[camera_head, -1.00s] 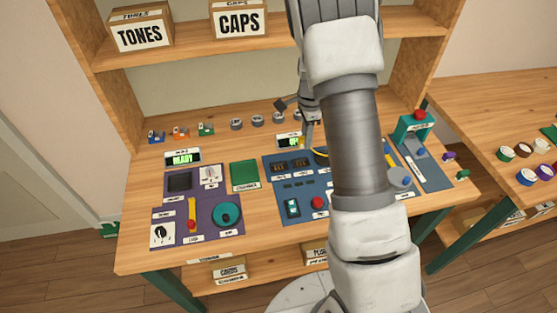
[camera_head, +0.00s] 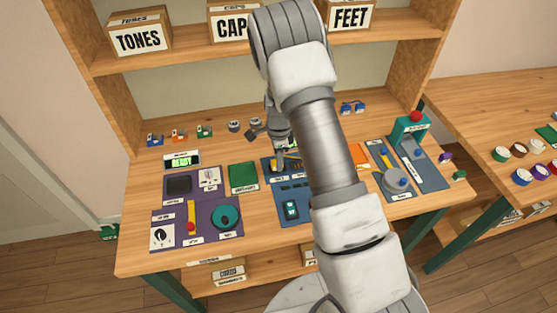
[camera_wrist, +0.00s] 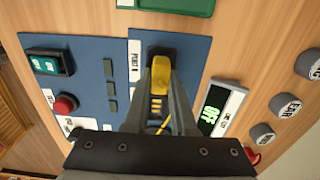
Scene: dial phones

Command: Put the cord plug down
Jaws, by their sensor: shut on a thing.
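The yellow cord plug (camera_wrist: 161,75) is between the fingers of my gripper (camera_wrist: 165,88) in the wrist view. My gripper is shut on it. The plug lines up with a black socket block (camera_wrist: 163,53) on the blue panel (camera_wrist: 87,80); I cannot tell whether it touches or sits in it. A bit of thin yellow cord (camera_wrist: 163,126) shows between the fingers. In the head view my gripper (camera_head: 279,160) is low over the upper left part of the blue panel (camera_head: 274,192), with much of that panel hidden behind my arm.
Close by in the wrist view are a lit green display (camera_wrist: 218,106), a red button (camera_wrist: 65,104), a green rocker switch (camera_wrist: 47,63) and several grey round caps (camera_wrist: 286,107). In the head view a green mat (camera_head: 243,177) and purple panel (camera_head: 232,243) lie to the left.

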